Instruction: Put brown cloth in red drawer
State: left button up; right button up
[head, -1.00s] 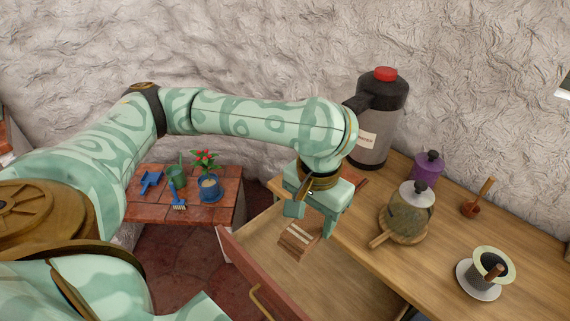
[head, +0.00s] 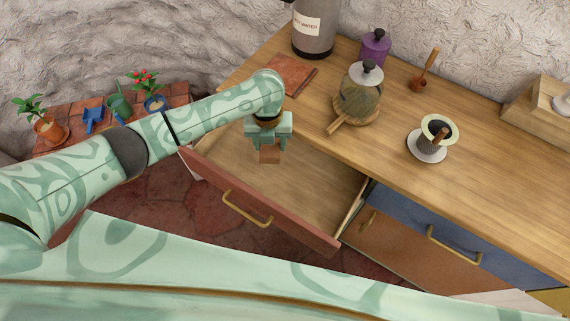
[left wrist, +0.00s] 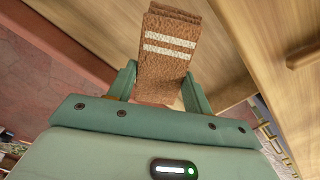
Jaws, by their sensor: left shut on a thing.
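The brown cloth (head: 269,156) is folded, with two pale stripes that show in the left wrist view (left wrist: 167,52). My left gripper (head: 269,146) is shut on it, and the cloth hangs from the fingers. Cloth and gripper are over the inside of the open red drawer (head: 300,228), towards its back left. I cannot tell whether the cloth touches the drawer floor. The drawer is pulled well out, has a brass handle (head: 247,208), and its bare wooden floor shows no other object. My right gripper is not in view.
The wooden counter (head: 470,140) lies behind the drawer. On it stand a flask (head: 314,38), a glass pot (head: 360,95), a purple jar (head: 375,48), a cup on a saucer (head: 428,150) and a flat reddish-brown square (head: 285,76). A blue drawer (head: 420,225) is shut.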

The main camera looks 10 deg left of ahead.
pick_arm(q)
jog(key=f+m+b, duration=0.1)
jog(key=f+m, duration=0.1)
jog(key=f, duration=0.1)
jog(key=s+f+m+b, duration=0.1)
jog(key=f+m, duration=0.1)
jog(key=f, duration=0.2)
jog(key=s+f+m, duration=0.1)
jog(key=f+m, duration=0.1)
jog(key=f, duration=0.2)
jog(key=shift+s+d+b, duration=0.1)
jog(key=shift+d+b, duration=0.1)
jog(key=shift+b, duration=0.2)
notch_tip(320, 180, down, 5)
jog(key=shift+r+b, duration=0.15)
jog(key=shift+b, duration=0.95)
jog(key=shift+r, duration=0.15)
jog(key=o, duration=0.9)
jog(key=shift+f, duration=0.2)
jog(key=shift+r, duration=0.15)
